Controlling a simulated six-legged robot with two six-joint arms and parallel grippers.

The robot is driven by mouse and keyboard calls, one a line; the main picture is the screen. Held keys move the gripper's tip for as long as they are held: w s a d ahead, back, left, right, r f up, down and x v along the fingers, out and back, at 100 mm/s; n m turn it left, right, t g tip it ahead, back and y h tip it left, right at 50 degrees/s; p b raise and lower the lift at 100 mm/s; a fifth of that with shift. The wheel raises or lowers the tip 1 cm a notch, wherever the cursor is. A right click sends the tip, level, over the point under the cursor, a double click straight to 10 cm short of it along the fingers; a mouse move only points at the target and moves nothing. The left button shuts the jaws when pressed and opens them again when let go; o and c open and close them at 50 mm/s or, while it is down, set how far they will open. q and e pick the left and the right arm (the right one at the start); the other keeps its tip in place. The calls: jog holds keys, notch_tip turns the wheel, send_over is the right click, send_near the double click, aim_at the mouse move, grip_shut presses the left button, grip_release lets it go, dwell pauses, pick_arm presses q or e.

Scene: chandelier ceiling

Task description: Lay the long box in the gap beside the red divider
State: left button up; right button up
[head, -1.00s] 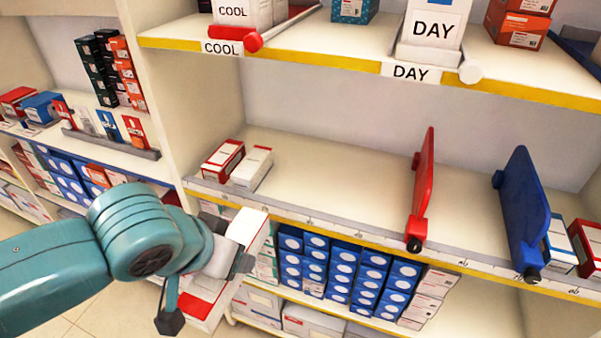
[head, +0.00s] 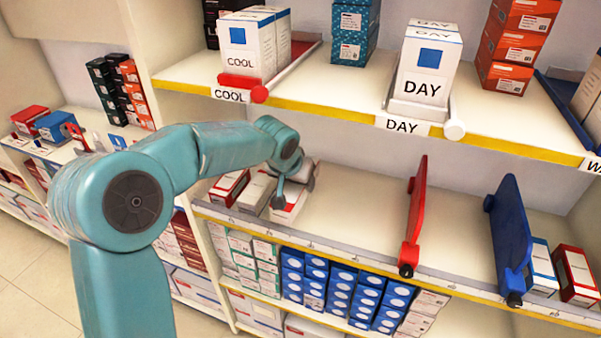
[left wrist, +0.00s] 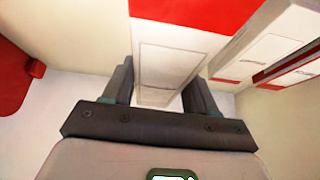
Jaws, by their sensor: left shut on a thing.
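My left gripper (head: 294,187) is over the middle shelf, shut on a long white and red box (head: 289,205). In the left wrist view the box (left wrist: 165,60) runs away between the fingers (left wrist: 160,88); its far part is red. It is just right of two standing boxes, a red and white one (head: 229,187) and a white one (head: 257,190). The red divider (head: 415,215) stands upright to the right, apart from the box. It shows at the left edge of the wrist view (left wrist: 18,65). Whether the box touches the shelf is unclear. My right gripper is out of view.
The shelf (head: 360,215) is bare between the held box and the red divider. A blue divider (head: 510,235) stands further right, with bare shelf between the two dividers. The upper shelf with the DAY box (head: 424,75) overhangs behind. A front lip (head: 330,250) edges the shelf.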

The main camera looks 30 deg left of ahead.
aim_at(300, 187)
pick_arm(q)
jog(key=shift+w+a+r, duration=0.15)
jog(key=shift+w+a, duration=0.1)
jog(key=shift+w, duration=0.45)
jog(key=shift+w+r+p, duration=0.1)
jog(key=shift+w+p, duration=0.25)
jog(key=shift+p, duration=0.3)
notch_tip(300, 187, down, 4)
jog(key=b, duration=0.3)
jog(key=shift+f, duration=0.2)
jog(key=o, duration=1.1)
jog(key=shift+o, duration=0.2)
jog(key=shift+r, duration=0.1)
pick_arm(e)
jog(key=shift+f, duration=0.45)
pick_arm(q)
jog(key=shift+r, duration=0.1)
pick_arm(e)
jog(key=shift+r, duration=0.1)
